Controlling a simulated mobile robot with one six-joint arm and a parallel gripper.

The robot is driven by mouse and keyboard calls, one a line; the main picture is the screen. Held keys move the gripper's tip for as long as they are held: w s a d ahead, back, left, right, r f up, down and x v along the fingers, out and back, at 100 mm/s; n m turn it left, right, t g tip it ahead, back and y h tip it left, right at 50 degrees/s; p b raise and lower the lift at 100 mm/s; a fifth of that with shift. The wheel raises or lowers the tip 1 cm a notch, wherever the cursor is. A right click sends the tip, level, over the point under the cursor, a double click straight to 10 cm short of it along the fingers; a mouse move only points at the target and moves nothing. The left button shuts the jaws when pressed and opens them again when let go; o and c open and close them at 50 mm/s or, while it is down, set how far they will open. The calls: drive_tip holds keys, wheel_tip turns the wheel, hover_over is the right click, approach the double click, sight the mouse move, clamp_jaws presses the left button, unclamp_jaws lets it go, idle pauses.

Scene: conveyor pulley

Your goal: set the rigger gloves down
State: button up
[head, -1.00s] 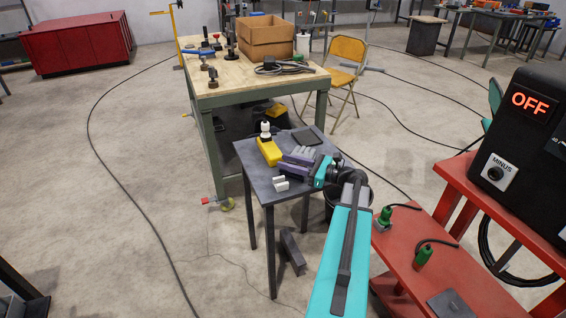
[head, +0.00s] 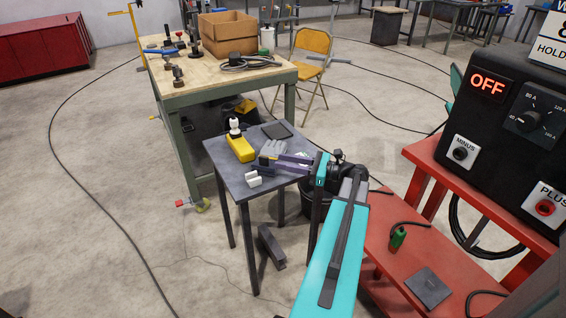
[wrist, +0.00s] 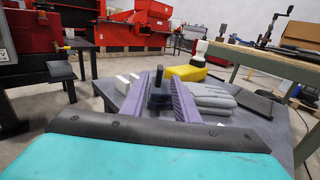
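The grey rigger gloves (head: 271,148) lie on the small dark table (head: 232,178). In the wrist view the gloves (wrist: 212,98) lie just right of my right finger, with their layered fingers visible. My gripper (head: 268,162) is low over the table, beside the gloves on their near side. Its purple fingers stand apart in the wrist view (wrist: 164,82), and the gloves are not between them. A dark upright shape (wrist: 159,95) shows between the fingers; I cannot tell what it is. Part of the gloves is hidden behind the fingers in the head view.
On the small table are a yellow item (head: 240,149), a white bottle (head: 234,127), white blocks (head: 254,179) and a dark flat pad (head: 277,131). A red cart (head: 415,250) stands to the right. A wooden-topped workbench (head: 205,85) stands behind.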

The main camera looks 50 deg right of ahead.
sight(268, 159)
drive_tip(key=shift+o, duration=0.4)
drive_tip(key=b+v, duration=0.1)
drive_tip(key=v, duration=0.4)
drive_tip(key=shift+s+d+b, duration=0.25)
drive_tip(key=shift+d+b, duration=0.05)
drive_tip(key=shift+b, duration=0.05)
drive_tip(key=shift+x, duration=4.3)
drive_tip(key=shift+w+a, duration=0.1)
drive_tip(key=shift+p+x, duration=0.35)
drive_tip(key=shift+x, duration=2.15)
drive_tip(key=shift+a+r, duration=0.1)
drive_tip(key=shift+c, duration=0.4)
